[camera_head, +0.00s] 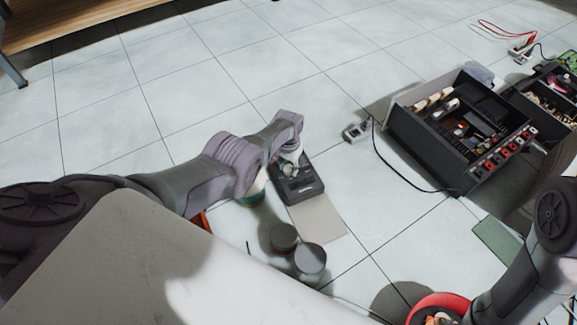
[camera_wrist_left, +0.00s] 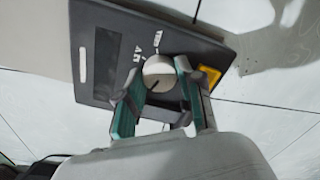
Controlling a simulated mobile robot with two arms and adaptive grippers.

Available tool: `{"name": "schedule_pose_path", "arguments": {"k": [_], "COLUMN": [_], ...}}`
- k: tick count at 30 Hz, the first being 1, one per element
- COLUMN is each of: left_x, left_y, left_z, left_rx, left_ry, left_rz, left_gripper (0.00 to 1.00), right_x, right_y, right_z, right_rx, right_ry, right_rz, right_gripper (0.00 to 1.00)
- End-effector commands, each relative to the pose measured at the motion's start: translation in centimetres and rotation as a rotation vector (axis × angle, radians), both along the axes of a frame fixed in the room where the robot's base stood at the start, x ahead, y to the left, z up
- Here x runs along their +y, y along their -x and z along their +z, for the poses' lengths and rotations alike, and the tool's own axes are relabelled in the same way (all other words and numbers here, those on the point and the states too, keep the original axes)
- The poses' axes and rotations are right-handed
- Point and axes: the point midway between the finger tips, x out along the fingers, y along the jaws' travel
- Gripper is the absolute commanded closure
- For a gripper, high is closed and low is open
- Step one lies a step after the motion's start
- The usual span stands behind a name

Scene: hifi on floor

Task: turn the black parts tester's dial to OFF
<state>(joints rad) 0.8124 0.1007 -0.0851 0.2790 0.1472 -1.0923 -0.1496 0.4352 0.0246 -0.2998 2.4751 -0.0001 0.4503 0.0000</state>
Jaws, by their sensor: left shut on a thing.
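The black parts tester (camera_head: 304,190) lies on the floor near the middle of the head view. In the left wrist view the tester (camera_wrist_left: 92,32) shows a dark display window, a yellow patch and pale markings, too blurred to read surely. Its round white dial (camera_wrist_left: 160,67) has a short dark mark on the near side. My left gripper (camera_wrist_left: 158,76) is shut on the dial, one teal-lined finger on each side. In the head view the left gripper (camera_head: 290,160) is over the tester's far end and hides the dial. My right arm shows at the lower right, its gripper out of view.
A beige sheet (camera_head: 318,220) lies by the tester. Two round dark-topped containers (camera_head: 310,260) stand nearby. A red bowl (camera_head: 440,302) is at the lower right.

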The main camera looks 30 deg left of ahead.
Motion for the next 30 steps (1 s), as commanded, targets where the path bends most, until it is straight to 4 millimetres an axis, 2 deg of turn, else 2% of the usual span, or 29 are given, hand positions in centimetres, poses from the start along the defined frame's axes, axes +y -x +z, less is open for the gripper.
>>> {"name": "schedule_pose_path", "arguments": {"k": [7,8,9,21,30], "left_x": [0.0,0.0,0.0,0.0,0.0], "left_y": [0.0,0.0,0.0,0.0,-0.1], "left_z": [0.0,0.0,0.0,0.2,2.2], "left_rx": [0.0,0.0,0.0,0.0,-0.004], "left_ry": [0.001,0.001,0.001,0.0,0.0], "left_rz": [0.002,0.002,0.002,0.0,-0.001], "left_gripper": [0.98,0.59,0.53,0.53,0.53], "right_x": [0.0,0.0,0.0,0.0,0.0], "right_y": [0.0,0.0,0.0,0.0,0.0], "right_z": [0.0,0.0,0.0,0.1,0.1], "right_rx": [0.0,0.0,0.0,-0.003,-0.002], "right_ry": [0.001,0.001,0.001,0.001,0.0], "right_rz": [0.0,0.0,0.0,-0.001,0.0], "right_gripper": [0.19,0.19,0.19,0.19,0.19]}}
